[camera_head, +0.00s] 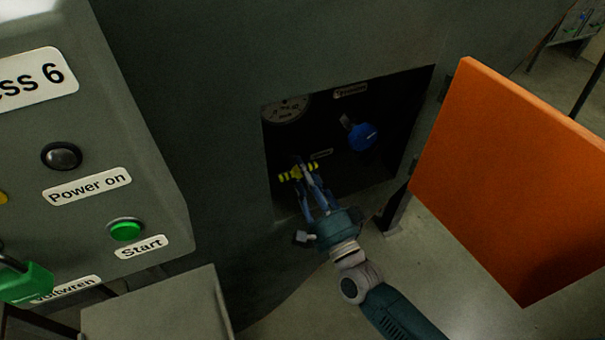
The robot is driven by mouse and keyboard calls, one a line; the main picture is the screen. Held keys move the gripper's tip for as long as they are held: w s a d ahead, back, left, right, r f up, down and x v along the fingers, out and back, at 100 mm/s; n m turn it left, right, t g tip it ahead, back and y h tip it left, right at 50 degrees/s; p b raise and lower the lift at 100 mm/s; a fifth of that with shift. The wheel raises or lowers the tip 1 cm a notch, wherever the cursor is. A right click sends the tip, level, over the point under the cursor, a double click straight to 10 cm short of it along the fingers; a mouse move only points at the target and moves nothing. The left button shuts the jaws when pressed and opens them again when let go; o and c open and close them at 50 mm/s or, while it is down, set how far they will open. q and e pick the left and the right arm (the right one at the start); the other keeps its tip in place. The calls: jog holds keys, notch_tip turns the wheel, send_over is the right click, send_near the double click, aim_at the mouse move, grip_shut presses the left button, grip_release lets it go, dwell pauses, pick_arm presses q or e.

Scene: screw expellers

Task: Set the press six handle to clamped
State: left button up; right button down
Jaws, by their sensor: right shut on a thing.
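The press six body carries a grey control box (110,105) at the left with a label (35,78) ending in "ss 6". A dark recess in the press holds a yellow and black handle (291,175). My right gripper (301,168) reaches into the recess from below and is shut on the handle, covering part of it. My left gripper is not in view.
A blue knob (362,136) and a round gauge (286,109) are also in the recess. An orange door (515,175) stands open at the right. A green Start button (126,229) and a dark Power on lamp (61,156) are on the control box. A grey surface (160,308) juts out below.

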jog(key=shift+w+d+r+m+t+h+b, duration=0.15)
jog(key=shift+r+m+t+h, duration=0.1)
jog(key=shift+m, duration=0.35)
jog(key=shift+w+d+r+m+t+h+b, duration=0.1)
jog(key=shift+r+m+t+h+b, duration=0.1)
jog(key=shift+m, duration=0.4)
jog(key=c, duration=1.6)
grip_release()
jog(key=shift+d+f, duration=0.1)
jog(key=shift+s+f, duration=0.15)
jog(key=shift+f, duration=0.05)
jog(key=shift+s+f, duration=0.2)
jog(key=shift+s, duration=0.1)
jog(key=v, duration=1.1)
jog(key=shift+s+d+r, duration=0.1)
jog(key=shift+s+r, duration=0.1)
